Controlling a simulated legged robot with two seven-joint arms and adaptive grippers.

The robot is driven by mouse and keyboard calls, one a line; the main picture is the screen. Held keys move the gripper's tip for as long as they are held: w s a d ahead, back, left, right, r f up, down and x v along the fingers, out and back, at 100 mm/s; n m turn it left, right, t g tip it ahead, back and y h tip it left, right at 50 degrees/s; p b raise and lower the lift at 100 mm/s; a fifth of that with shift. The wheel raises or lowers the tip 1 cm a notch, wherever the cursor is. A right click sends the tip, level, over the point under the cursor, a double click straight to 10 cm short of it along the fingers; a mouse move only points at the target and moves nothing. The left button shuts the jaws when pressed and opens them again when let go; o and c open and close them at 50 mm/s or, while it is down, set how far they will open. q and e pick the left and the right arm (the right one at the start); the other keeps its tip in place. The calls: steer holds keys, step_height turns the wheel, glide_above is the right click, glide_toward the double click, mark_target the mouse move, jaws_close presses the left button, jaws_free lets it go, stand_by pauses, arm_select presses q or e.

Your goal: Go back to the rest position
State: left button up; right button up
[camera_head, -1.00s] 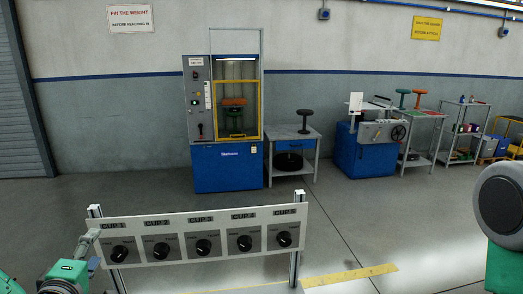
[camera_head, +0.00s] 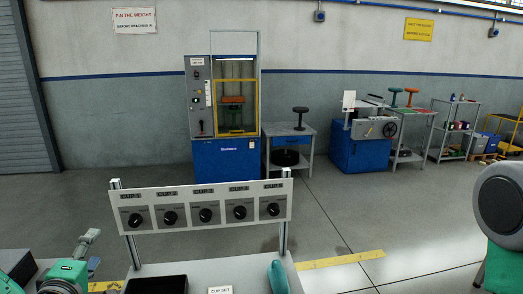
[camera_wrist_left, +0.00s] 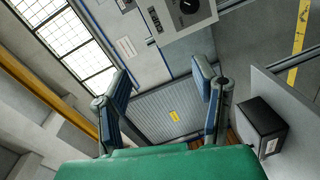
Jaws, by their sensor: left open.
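My left gripper (camera_head: 89,252) is at the lower left of the head view, beside the left post of the knob panel (camera_head: 205,208). Its two blue-padded fingers also show in the left wrist view (camera_wrist_left: 162,82), spread apart with nothing between them. The panel carries a row of black knobs and is apart from the fingers in the wrist view. A green and grey part of my right arm stands at the right edge of the head view. My right gripper is out of view.
A grey bench (camera_head: 215,271) below the panel holds a black tray (camera_head: 165,285), a teal object (camera_head: 278,277) and a "CUP SET" label (camera_head: 220,290). A blue test machine (camera_head: 226,160) and side table (camera_head: 288,129) stand at the wall. The floor between is clear.

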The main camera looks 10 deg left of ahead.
arm_select(q)
steer(key=s+d+f+m+g+h, duration=0.35)
steer(key=s+d+f+m, duration=0.2)
steer(key=f, duration=0.35)
steer(key=s+d+f+m+g+h, duration=0.35)
steer(key=d+f+m, duration=0.25)
steer(key=f, duration=0.3)
steer(key=s+d+f+m+g+y, duration=0.1)
steer(key=s+f+m+g, duration=0.35)
steer(key=s, duration=0.55)
steer(key=s+d+f+m+g+y, duration=0.1)
steer(key=s+d+f+m+g, duration=0.25)
steer(key=s, duration=0.55)
step_height(320, 180, down, 10)
steer(key=w+b, duration=0.2)
steer(key=b, duration=0.8)
steer(key=shift+w+a, duration=0.25)
steer(key=shift+a, duration=0.1)
